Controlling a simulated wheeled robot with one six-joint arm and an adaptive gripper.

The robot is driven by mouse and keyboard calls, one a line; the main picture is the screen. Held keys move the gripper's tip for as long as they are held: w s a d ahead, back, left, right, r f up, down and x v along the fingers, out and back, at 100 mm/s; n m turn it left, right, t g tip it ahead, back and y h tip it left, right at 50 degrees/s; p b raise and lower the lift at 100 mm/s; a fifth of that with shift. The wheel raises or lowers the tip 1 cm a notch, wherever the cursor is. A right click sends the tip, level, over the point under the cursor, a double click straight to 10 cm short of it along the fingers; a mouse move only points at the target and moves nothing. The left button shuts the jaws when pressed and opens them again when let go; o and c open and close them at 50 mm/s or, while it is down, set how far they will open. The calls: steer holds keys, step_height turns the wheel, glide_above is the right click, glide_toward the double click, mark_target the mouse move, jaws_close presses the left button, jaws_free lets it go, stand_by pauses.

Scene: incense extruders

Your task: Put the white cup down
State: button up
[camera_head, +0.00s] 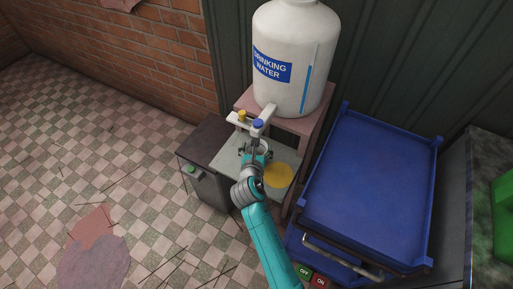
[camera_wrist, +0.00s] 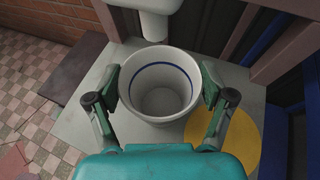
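The white cup (camera_wrist: 160,104) is upright and open at the top, with a blue line inside its rim, and looks empty in the wrist view. My gripper (camera_wrist: 161,86) has one finger on each side of it, and both pads appear to touch its wall. The cup is over the pale grey shelf (camera_wrist: 75,125), below the dispenser's tap (camera_wrist: 155,22). I cannot tell whether its base rests on the shelf. In the head view my gripper (camera_head: 255,153) largely hides the cup.
A yellow disc (camera_head: 279,176) lies on the shelf, right of the cup. A large drinking water tank (camera_head: 290,50) stands behind on a pinkish stand (camera_head: 246,101). A dark bin (camera_head: 206,185) is at left and a blue tray cart (camera_head: 375,185) at right.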

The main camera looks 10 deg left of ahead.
steer(key=o, duration=0.3)
steer(key=shift+r, duration=0.15)
steer(key=v, duration=1.2)
steer(key=shift+s, duration=0.1)
